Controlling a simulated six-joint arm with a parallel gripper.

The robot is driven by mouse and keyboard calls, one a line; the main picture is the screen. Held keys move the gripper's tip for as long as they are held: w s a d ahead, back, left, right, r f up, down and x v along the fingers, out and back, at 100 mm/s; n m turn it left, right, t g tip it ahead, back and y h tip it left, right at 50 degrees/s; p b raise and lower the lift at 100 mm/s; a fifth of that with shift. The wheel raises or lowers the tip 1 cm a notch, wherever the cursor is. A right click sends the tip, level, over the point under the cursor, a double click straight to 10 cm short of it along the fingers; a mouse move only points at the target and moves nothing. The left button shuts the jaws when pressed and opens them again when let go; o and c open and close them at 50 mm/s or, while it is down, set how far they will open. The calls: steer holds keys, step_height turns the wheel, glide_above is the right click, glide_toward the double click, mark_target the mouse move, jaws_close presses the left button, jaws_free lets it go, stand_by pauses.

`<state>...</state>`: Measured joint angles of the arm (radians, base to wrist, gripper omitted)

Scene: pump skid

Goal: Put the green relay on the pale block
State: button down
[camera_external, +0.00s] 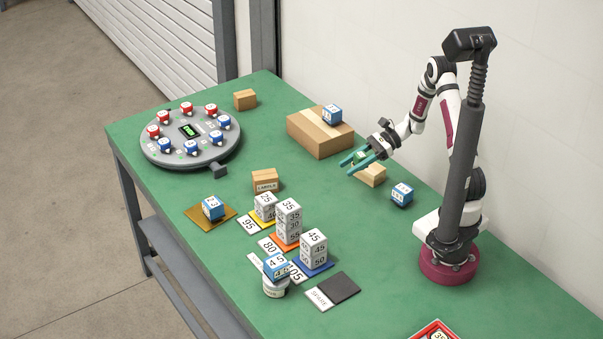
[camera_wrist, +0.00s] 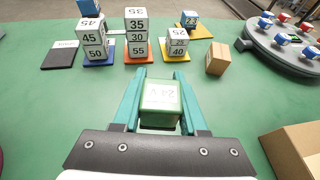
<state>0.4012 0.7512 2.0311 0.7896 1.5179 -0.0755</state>
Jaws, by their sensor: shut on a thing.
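The green relay (camera_wrist: 160,98) is between the two teal fingers of my gripper (camera_wrist: 160,95) in the wrist view. In the external view my gripper (camera_external: 356,160) is shut on it, and only a little of the relay (camera_external: 361,156) shows. A small pale wooden block (camera_external: 374,176) stands on the green table just below and right of the fingers in the external view. The relay looks held off the table; I cannot tell its exact height or whether it overlaps the block. The block is not clearly visible in the wrist view.
A large cardboard box (camera_external: 320,134) with a blue relay (camera_external: 332,114) on top stands behind my gripper. Another blue relay (camera_external: 402,194) lies nearer my base. Stacked number blocks (camera_external: 288,222) and a round grey turntable (camera_external: 150,150) stand leftward. Bare table lies between.

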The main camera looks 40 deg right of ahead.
steer(key=w+d+r+m+t+h, duration=0.2)
steer(key=w+d+m+t+h, duration=0.15)
steer(key=w+m+t, duration=0.2)
steer(key=m+t+h, duration=0.4)
steer(key=m+h, duration=0.1)
steer(key=m, duration=0.1)
glide_above(368, 171)
steer(key=w+d, duration=0.1)
steer(key=w, duration=0.4)
steer(key=f, duration=0.2)
step_height(368, 171, down, 7)
steer(key=shift+s+r, duration=0.15)
steer(key=shift+f, duration=0.35)
steer(key=shift+f, duration=0.2)
steer(key=shift+c, duration=2.2)
jaws_free()
